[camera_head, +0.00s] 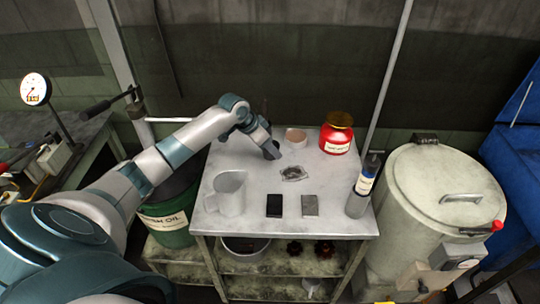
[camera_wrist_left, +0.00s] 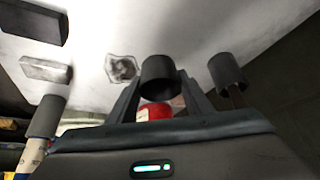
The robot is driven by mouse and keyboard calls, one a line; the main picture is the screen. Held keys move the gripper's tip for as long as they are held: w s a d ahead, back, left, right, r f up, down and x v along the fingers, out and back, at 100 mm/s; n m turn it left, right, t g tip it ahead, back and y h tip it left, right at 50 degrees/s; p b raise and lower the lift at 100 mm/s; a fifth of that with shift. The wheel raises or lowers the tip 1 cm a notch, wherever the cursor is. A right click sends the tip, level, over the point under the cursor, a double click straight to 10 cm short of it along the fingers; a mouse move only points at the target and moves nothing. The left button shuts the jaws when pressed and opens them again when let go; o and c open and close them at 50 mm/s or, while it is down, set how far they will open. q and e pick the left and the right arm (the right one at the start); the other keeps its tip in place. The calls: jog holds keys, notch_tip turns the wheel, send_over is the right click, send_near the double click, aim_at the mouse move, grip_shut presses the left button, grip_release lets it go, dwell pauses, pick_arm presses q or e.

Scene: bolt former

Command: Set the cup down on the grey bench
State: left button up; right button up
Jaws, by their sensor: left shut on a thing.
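My left gripper (camera_head: 267,143) is over the back part of the grey bench (camera_head: 255,170). In the left wrist view my left gripper (camera_wrist_left: 160,95) is shut on a dark grey, round cup (camera_wrist_left: 158,72) held between its fingers. In the head view the cup (camera_head: 271,151) shows only as a small dark shape at the gripper's tip. I cannot tell whether it touches the bench top. My right gripper is not in view.
On the bench are a grey jug (camera_head: 230,193), dark block (camera_head: 274,205), grey block (camera_head: 310,205), glass dish (camera_head: 294,173), round pinkish-topped container (camera_head: 296,137), red jar (camera_head: 336,134) and bottle (camera_head: 361,187). Bare bench lies between the jug and gripper. A large drum (camera_head: 440,200) stands right.

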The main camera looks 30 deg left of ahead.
aim_at(270, 156)
pick_arm(q)
jog(key=shift+f+p, duration=0.75)
jog(key=shift+f, duration=1.25)
jog(key=shift+f, duration=0.15)
jog(key=o, duration=1.1)
jog(key=shift+c, duration=0.2)
